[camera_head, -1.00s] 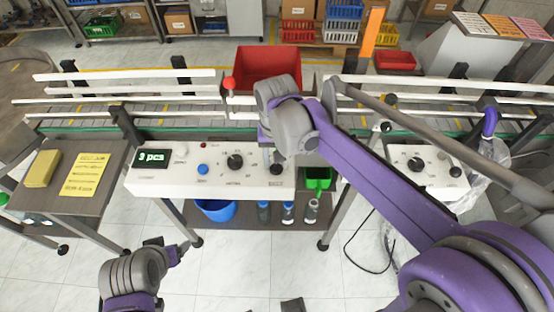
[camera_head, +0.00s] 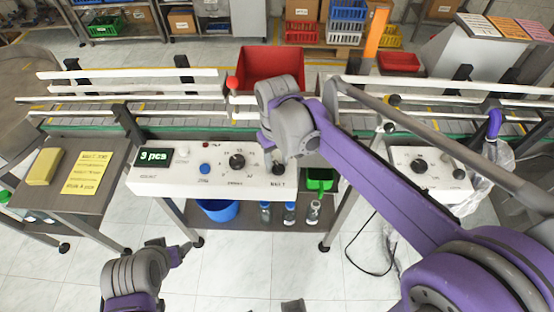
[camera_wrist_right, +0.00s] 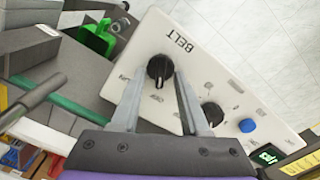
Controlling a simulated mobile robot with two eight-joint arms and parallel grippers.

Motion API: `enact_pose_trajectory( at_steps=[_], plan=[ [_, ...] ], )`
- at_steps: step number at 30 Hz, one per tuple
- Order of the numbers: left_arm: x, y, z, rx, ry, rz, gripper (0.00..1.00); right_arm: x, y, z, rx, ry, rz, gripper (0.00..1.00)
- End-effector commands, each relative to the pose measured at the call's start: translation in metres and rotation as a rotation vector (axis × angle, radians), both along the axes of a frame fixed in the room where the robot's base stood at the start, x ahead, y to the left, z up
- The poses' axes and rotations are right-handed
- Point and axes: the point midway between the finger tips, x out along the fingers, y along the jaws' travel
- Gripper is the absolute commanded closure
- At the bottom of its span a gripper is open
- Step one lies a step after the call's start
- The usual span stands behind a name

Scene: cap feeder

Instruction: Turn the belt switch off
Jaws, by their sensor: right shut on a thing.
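The belt switch is a black round knob (camera_wrist_right: 160,68) beside the word BELT on a white control panel (camera_wrist_right: 218,68). In the head view the knob (camera_head: 278,168) sits at the panel's right end, just below my right gripper (camera_head: 270,150). In the right wrist view the two grey fingers of my right gripper (camera_wrist_right: 158,84) stand on either side of the knob and are shut on it. The knob's pointer direction is hard to read. My left gripper (camera_head: 181,252) is in front of the panel, away from it and low; its finger opening is unclear.
The panel also has a middle dial (camera_head: 237,162), a blue button (camera_head: 205,169) and a display (camera_head: 154,156) reading 3 pcs. The conveyor (camera_head: 125,88) runs behind, with a red bin (camera_head: 268,66). A second panel (camera_head: 432,178) stands right. A green container (camera_head: 319,180) is close by.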

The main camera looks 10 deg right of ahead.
Motion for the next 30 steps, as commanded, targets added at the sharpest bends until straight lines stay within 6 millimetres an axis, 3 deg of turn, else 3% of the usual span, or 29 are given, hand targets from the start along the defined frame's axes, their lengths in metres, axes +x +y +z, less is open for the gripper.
enact_pose_trajectory(
  at_steps=[10, 11, 15, 25, 30],
  plan=[
    [0.0, 0.0, 0.0, 0.0, 0.0, 0.0, 0.26, 0.0, 0.0, 0.0, 0.0, 0.0, 0.003, 1.0],
    [0.0, 0.0, 0.0, 0.0, 0.0, 0.0, 0.26, 0.0, 0.0, 0.0, 0.0, 0.0, 0.003, 0.5],
    [0.0, 0.0, 0.0, 0.0, 0.0, 0.0, 0.26, 0.0, 0.0, 0.0, 0.0, 0.0, 0.002, 0.26],
    [0.0, 0.0, 0.0, 0.0, 0.0, 0.0, 0.26, 0.0, 0.0, 0.003, 0.0, 0.0, 0.001, 0.26],
    [0.001, 0.0, 0.003, 0.0, -0.002, 0.0, 0.26, 0.0, 0.0, 0.025, 0.0, 0.0, 0.001, 0.26]
  ],
)
